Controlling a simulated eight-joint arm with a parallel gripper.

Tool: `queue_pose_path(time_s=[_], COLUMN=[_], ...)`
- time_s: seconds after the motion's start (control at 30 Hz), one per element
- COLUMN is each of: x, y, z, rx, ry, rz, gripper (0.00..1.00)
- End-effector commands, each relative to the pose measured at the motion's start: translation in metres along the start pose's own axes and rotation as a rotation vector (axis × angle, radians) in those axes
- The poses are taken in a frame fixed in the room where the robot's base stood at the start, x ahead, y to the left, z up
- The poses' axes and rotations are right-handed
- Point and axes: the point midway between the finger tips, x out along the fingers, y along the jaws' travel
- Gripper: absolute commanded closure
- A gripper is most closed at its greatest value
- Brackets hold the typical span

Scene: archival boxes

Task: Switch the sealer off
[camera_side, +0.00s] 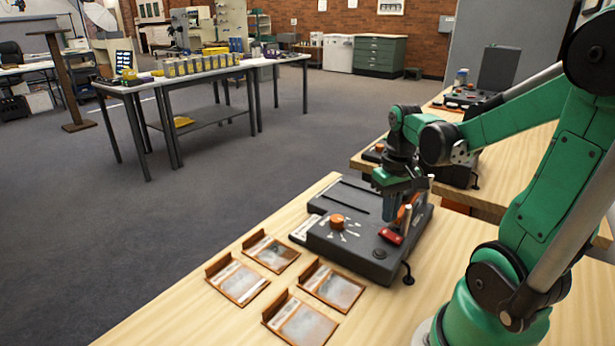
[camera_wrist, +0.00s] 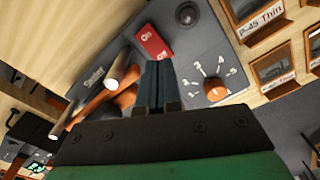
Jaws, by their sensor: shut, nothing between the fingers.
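The sealer (camera_side: 325,238) is a dark grey box on the wooden table, also in the wrist view (camera_wrist: 215,45). Its red rocker switch (camera_side: 391,236) is near the front right edge. In the wrist view the red switch (camera_wrist: 152,42) bears white lettering; I cannot tell which way it is pressed. My gripper (camera_side: 389,222) is shut and empty, pointing down over the sealer. In the wrist view its fingertips (camera_wrist: 158,68) are right beside the switch's edge; whether they touch it is unclear. An orange dial (camera_side: 337,220) with white marks also shows in the wrist view (camera_wrist: 216,92).
Several brown-framed cards (camera_side: 237,281) lie left of and in front of the sealer. Two pale-topped posts (camera_wrist: 122,67) and an orange part stand beside my fingers. A second bench (camera_side: 515,165) with similar devices is behind. A long table (camera_side: 205,75) stands across the floor.

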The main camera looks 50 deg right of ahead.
Motion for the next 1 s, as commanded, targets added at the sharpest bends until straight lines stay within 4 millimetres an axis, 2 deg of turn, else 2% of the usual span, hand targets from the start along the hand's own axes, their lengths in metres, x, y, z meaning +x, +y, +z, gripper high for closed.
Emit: queue_pose_path(time_s=[1.0], x=[0.0065], y=[0.0001], z=[-0.0004], rx=[0.000], ry=[0.000], rz=[0.000], gripper=[1.00])
